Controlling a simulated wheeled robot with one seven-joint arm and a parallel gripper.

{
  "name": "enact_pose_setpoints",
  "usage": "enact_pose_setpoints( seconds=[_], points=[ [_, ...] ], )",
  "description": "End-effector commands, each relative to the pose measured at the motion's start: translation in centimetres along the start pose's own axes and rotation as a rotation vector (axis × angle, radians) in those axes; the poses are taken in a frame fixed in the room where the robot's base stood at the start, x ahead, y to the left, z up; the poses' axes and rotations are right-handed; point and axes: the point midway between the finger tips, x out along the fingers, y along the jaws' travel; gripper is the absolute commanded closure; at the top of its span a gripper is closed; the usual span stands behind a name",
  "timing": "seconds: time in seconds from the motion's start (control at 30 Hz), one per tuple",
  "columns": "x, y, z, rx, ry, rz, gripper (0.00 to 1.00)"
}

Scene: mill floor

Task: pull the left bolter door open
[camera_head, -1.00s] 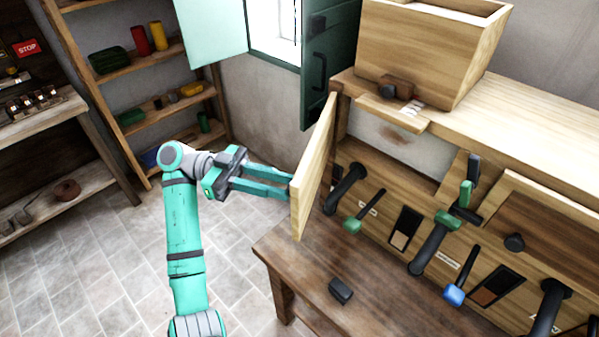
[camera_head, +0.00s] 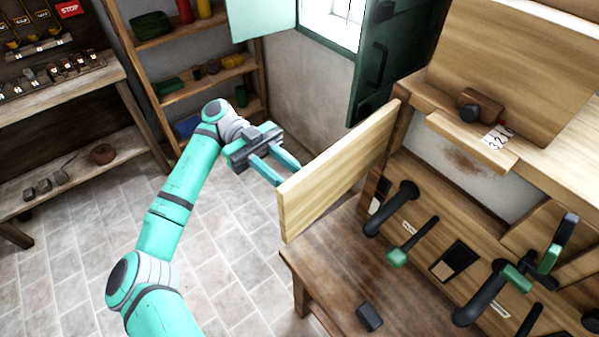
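The left bolter door (camera_head: 335,175) is a pale wooden panel. It stands swung out from the left end of the bolter cabinet, with its inner face towards my camera. The bolter (camera_head: 465,255) is a wooden cabinet with its left opening uncovered behind the door. My gripper (camera_head: 284,174) is at the outer side of the door, near its free edge. Its two teal fingers are apart and reach up to the panel. The fingertips and any handle on the outer face are hidden behind the door, so I cannot tell whether they hold something.
A dark wooden bench (camera_head: 345,265) with a small black block (camera_head: 369,317) lies in front of the cabinet. A dark green shutter (camera_head: 385,65) is behind. The tiled floor (camera_head: 225,255) at left is clear.

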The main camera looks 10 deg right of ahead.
Motion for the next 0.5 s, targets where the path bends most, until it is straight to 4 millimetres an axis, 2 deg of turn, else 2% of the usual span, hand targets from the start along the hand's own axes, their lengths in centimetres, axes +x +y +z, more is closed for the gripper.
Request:
enact_pose_setpoints(
  seconds=[0.47, 0.5],
  points=[
    [0.06, 0.14, 0.17, -0.003, -0.003, 0.008, 1.00],
    [0.04, 0.15, 0.17, -0.003, -0.002, 0.007, 0.70]
  ],
)
